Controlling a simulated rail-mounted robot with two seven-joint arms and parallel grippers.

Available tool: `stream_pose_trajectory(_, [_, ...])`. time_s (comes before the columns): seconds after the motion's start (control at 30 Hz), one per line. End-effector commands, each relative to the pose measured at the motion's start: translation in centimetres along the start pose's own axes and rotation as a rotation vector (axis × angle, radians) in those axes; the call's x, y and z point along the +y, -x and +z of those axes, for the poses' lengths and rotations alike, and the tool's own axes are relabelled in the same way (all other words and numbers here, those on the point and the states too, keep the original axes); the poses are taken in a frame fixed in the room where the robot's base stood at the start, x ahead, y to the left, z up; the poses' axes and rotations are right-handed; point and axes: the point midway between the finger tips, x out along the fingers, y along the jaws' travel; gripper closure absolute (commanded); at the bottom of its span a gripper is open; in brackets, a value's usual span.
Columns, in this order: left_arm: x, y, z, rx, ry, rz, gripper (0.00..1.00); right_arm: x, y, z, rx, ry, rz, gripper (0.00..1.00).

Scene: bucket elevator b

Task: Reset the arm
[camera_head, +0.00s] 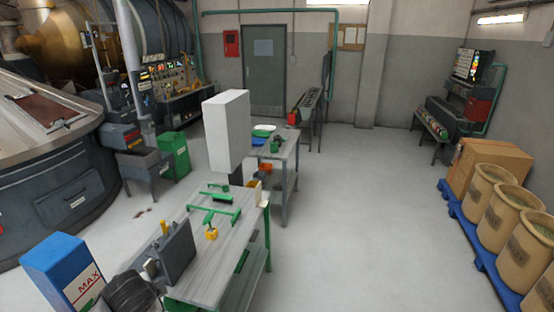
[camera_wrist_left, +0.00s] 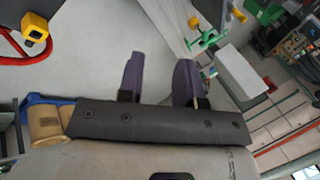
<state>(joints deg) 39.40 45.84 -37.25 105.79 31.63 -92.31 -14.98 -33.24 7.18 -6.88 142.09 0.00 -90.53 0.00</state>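My left gripper (camera_wrist_left: 158,60) shows in the left wrist view. Its two purple fingers stand well apart with only pale floor seen between them. It is open and empty, and it touches nothing that I can see. The green-fitted workbench lies beyond the fingertips, toward the upper right of that view. Neither arm can be made out in the head view. My right gripper is not in view.
A grey workbench (camera_head: 230,232) holds a green frame (camera_head: 222,212), a small yellow part (camera_head: 211,234) and a grey box (camera_head: 177,252). A tall white box (camera_head: 227,130) stands behind. Several tan barrels (camera_head: 485,192) stand on a blue pallet (camera_head: 470,232). Floor between is clear.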

Motion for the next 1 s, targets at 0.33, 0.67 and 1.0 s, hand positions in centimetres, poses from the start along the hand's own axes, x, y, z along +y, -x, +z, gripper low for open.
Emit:
stream_pose_trajectory(0.33, [4.0,9.0,-5.2,0.343,0.317,-0.202,0.68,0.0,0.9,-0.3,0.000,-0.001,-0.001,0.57])
stream_pose_trajectory(0.67, [14.2,11.1,-0.1,0.377,0.554,-0.089,0.68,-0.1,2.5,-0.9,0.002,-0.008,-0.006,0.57])
stream_pose_trajectory(1.0, [28.1,9.2,8.4,0.110,0.719,0.198,0.68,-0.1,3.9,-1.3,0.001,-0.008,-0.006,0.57])
